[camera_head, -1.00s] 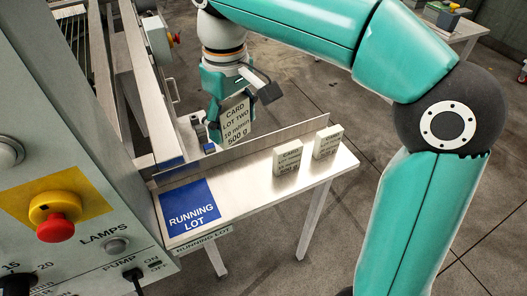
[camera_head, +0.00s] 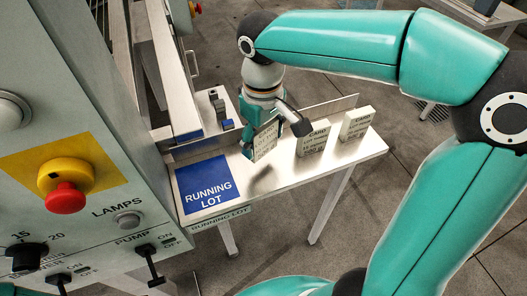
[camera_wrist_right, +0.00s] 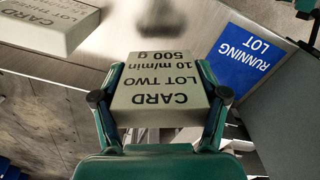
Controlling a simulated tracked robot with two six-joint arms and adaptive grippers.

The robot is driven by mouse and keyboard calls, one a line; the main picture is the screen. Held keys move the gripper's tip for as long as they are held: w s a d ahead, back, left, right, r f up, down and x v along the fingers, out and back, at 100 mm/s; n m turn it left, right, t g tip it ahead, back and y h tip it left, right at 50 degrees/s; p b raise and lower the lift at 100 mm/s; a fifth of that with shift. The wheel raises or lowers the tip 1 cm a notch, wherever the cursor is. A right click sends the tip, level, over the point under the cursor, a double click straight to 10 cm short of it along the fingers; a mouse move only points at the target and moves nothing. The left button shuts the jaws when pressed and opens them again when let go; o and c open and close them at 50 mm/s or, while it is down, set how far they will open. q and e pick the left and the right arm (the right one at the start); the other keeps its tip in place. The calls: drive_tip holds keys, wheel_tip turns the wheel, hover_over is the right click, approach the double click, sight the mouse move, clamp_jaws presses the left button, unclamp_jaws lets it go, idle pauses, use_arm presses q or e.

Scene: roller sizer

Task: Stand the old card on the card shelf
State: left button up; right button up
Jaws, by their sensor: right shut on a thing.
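My right gripper (camera_head: 262,128) is shut on a pale card (camera_head: 265,144) marked LOT TWO, 10 m/min, 500 g. The card (camera_wrist_right: 160,92) fills the space between the two fingers in the right wrist view, its print facing that camera upside down. In the head view it is roughly upright over the steel card shelf (camera_head: 290,170), left of two standing cards and right of the blue RUNNING LOT patch (camera_head: 207,185). I cannot tell whether its lower edge touches the shelf. My left gripper is not in view.
Two other cards, a nearer one (camera_head: 313,138) and a farther one (camera_head: 357,124), stand on the shelf to the right. A low rail (camera_head: 330,106) runs behind them. A control panel with a red button (camera_head: 66,197) stands at left. Bare shelf lies in front of the cards.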

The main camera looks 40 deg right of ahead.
sight(263, 152)
drive_tip(key=shift+f, duration=2.35)
drive_tip(key=o, duration=1.2)
wheel_tip(263, 152, up, 11)
drive_tip(key=shift+r+p, duration=0.1)
drive_tip(key=shift+p, duration=0.4)
drive_tip(key=shift+r, duration=0.45)
drive_tip(key=shift+s, duration=0.1)
